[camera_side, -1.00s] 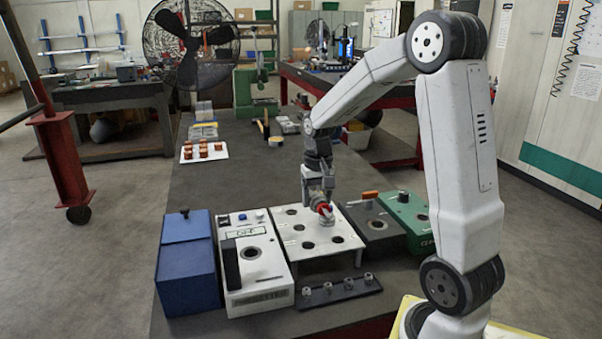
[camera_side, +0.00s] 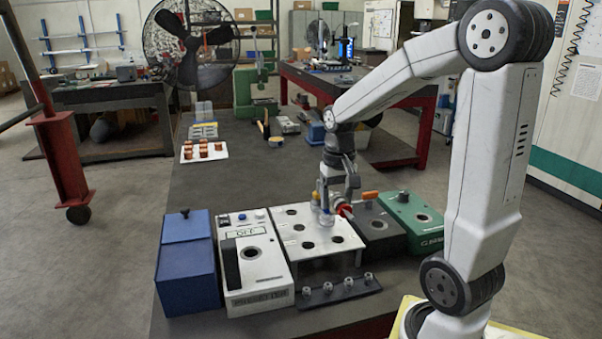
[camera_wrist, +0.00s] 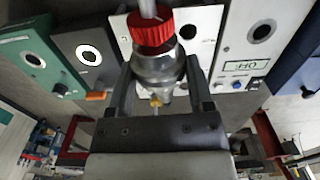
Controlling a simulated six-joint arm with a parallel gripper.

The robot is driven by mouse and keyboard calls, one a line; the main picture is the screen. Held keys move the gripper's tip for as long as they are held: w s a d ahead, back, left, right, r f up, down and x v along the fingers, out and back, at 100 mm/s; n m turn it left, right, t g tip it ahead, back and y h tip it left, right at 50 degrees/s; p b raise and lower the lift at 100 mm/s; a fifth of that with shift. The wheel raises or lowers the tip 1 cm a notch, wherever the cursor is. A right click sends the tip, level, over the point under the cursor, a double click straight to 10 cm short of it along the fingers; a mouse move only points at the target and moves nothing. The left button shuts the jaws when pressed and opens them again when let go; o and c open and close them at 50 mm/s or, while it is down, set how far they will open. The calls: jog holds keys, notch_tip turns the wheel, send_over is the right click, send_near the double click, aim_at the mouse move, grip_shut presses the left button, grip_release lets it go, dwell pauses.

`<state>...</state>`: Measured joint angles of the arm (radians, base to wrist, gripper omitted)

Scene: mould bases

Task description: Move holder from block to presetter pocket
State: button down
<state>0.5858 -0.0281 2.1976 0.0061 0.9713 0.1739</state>
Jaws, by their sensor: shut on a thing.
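The silver holder with a red ribbed collar (camera_wrist: 152,28) is between the jaws of my gripper (camera_wrist: 160,68) in the wrist view. My gripper (camera_side: 333,203) is shut on it. In the side view the holder (camera_side: 328,217) is at the right part of the white block (camera_side: 279,229), a flat plate with several round holes. I cannot tell how far it clears the plate. Several other holes are empty. No label marks a presetter; pockets show in the white unit with a display (camera_side: 251,262), the dark grey box (camera_side: 384,241) and the green box (camera_side: 410,234).
A blue box (camera_side: 188,270) stands at the left. A dark strip with several small knobs (camera_side: 338,292) lies in front of the block. An orange handle (camera_side: 369,195) lies near the dark box. A white tray of copper-coloured parts (camera_side: 204,152) is farther back. Open bench lies behind the block.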

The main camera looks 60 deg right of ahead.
jog(key=shift+w, duration=0.15)
dwell(0.3)
jog(key=shift+w+a+r, duration=0.1)
jog(key=shift+w+a, duration=0.15)
jog(key=shift+w, duration=0.3)
jog(key=w+a+n, duration=0.5)
jog(key=w+a, duration=1.2)
jog(key=shift+w+r, duration=0.2)
jog(key=shift+r, duration=0.15)
jog(key=shift+s, duration=0.1)
jog(key=s+d+m, duration=0.1)
jog(key=s+d, duration=0.4)
jog(key=s+d+m, duration=0.2)
jog(key=s+d, duration=0.4)
jog(key=s+d+m, duration=0.1)
jog(key=s+d, duration=0.5)
jog(key=shift+s+f+m, duration=0.25)
jog(key=shift+f+m, duration=0.05)
jog(key=shift+f, duration=0.05)
jog(key=shift+s+d+f, duration=0.1)
jog(key=shift+s+d, duration=0.15)
jog(key=shift+s, duration=0.3)
